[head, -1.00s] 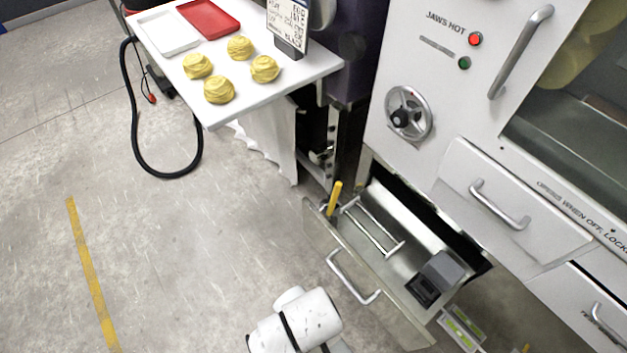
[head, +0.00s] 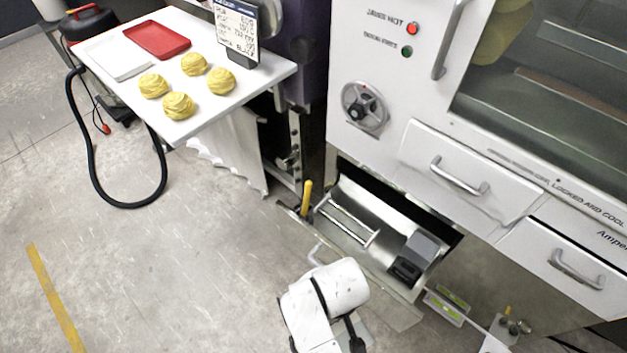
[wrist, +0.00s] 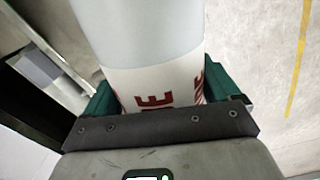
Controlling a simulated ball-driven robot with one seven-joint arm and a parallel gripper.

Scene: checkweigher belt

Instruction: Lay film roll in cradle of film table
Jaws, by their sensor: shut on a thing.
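The film roll (wrist: 140,40) is a pale cylinder with a white, red-lettered band at its near end. In the wrist view my gripper (wrist: 157,92) is shut on that end, green pads at either side. The roll's far end runs out of the picture. In the head view, my white arm hides the gripper and roll. What looks like the cradle is a pair of bright parallel rods (head: 347,222) in an open metal drawer (head: 385,212). The rods look empty. My arm is in front of the drawer, overlapping its front edge in the picture.
A yellow lever (head: 306,197) stands at the drawer's left corner, and a grey block (head: 425,247) sits at its right end. A white table (head: 215,112) with several yellow rounds is at upper left.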

